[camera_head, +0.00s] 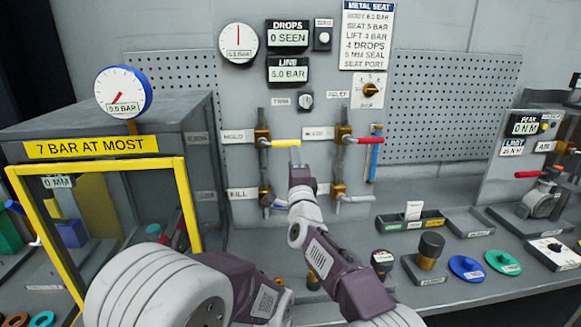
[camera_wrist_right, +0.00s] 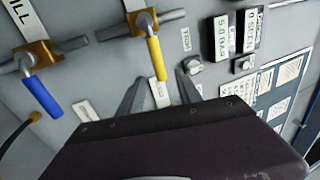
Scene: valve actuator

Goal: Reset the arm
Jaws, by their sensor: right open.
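The task's "arm" is not clearly identifiable; the panel carries several lever valves. A yellow valve handle (camera_head: 284,143) sticks out to the right from its brass body (camera_head: 262,134). In the right wrist view the yellow handle (camera_wrist_right: 155,60) reaches down between the fingers of my right gripper (camera_wrist_right: 160,80). The fingers are apart, and I cannot tell whether either touches it. In the head view my right gripper (camera_head: 295,157) is at the handle's free end. A blue valve handle (camera_wrist_right: 41,96) lies left of the gripper in the wrist view. My left gripper is not in view.
A red handle (camera_head: 368,141) is to the right on the panel. A yellow-framed cabinet (camera_head: 95,166) stands at left. The dial gauge (camera_head: 238,43) shows with a LINE display (camera_head: 288,73) reading 5.0 BAR. Trays, discs and a black-topped part (camera_head: 430,247) occupy the bench at right.

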